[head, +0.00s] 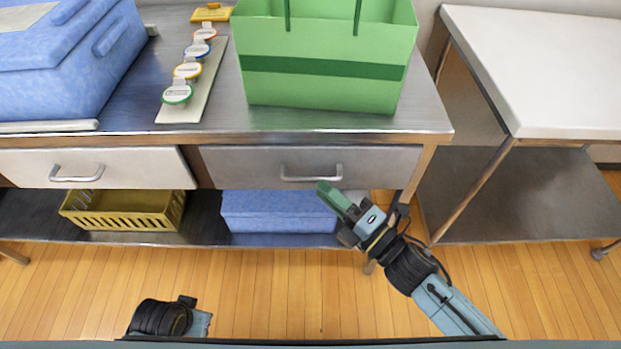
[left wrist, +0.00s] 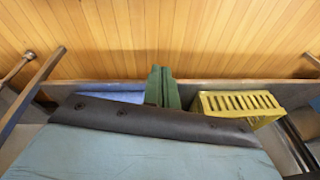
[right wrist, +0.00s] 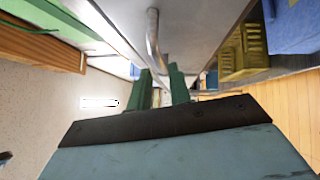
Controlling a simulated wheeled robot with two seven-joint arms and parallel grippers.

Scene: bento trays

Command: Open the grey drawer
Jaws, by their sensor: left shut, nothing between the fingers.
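The grey drawer (head: 250,166) is on the right under the metal tabletop. Its front looks flush with the bench. Its silver bar handle (head: 311,178) also shows in the right wrist view (right wrist: 153,40), just beyond the fingertips. My right gripper (head: 330,193) has green fingers, which show apart in the right wrist view (right wrist: 163,80). It is near the right end of the handle; I cannot tell whether it touches. My left gripper (left wrist: 162,77) is shut and empty; in the head view only part of the left arm shows, low at the left.
A white drawer (head: 110,167) with a handle is to the left. A yellow basket (head: 125,222) and a blue box (head: 275,212) stand on the shelf below. A green bag (head: 320,90) and a blue cooler (head: 60,70) stand on top. Wooden floor in front is clear.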

